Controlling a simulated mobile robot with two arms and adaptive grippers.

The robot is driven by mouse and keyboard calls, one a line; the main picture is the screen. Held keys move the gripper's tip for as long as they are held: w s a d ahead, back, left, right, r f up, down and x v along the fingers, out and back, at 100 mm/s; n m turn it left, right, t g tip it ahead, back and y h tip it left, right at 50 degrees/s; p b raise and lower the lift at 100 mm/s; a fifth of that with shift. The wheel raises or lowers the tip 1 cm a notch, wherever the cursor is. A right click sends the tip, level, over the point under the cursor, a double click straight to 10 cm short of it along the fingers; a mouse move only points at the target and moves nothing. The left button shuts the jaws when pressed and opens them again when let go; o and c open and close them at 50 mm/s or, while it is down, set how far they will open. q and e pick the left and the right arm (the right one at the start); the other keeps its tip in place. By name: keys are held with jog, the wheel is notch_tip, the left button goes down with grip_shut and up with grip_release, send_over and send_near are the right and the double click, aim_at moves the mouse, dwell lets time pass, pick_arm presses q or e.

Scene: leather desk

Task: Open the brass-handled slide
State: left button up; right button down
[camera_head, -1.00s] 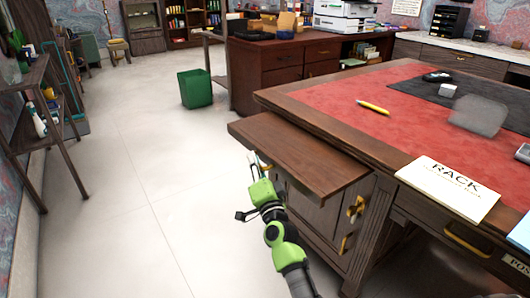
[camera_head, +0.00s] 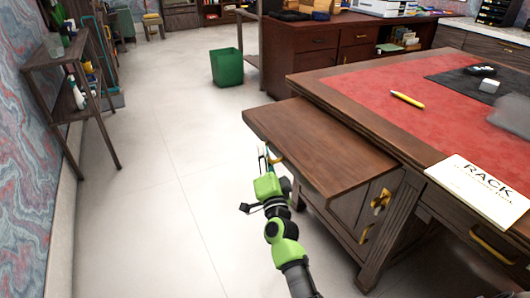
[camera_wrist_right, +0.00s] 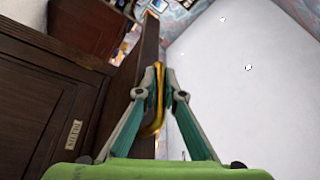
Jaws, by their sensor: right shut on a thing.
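The slide (camera_head: 325,145) is a flat brown wooden board standing well out from the side of the desk, below its top. My right gripper (camera_head: 266,160) is at the slide's outer edge. In the right wrist view my right gripper (camera_wrist_right: 160,78) is shut on the slide's brass handle (camera_wrist_right: 157,115), a curved bar on the board's edge (camera_wrist_right: 144,70). In the head view the handle (camera_head: 278,160) is partly hidden by the slide and the fingers. My left gripper is not in view.
Below the slide is a cabinet door with brass fittings (camera_head: 380,201). A green bin (camera_head: 227,68) stands behind. The floor left of my arm is clear.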

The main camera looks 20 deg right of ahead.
jog(key=shift+f, duration=0.1)
jog(key=c, duration=2.4)
grip_release()
jog(key=shift+s, duration=0.1)
jog(key=v, duration=1.2)
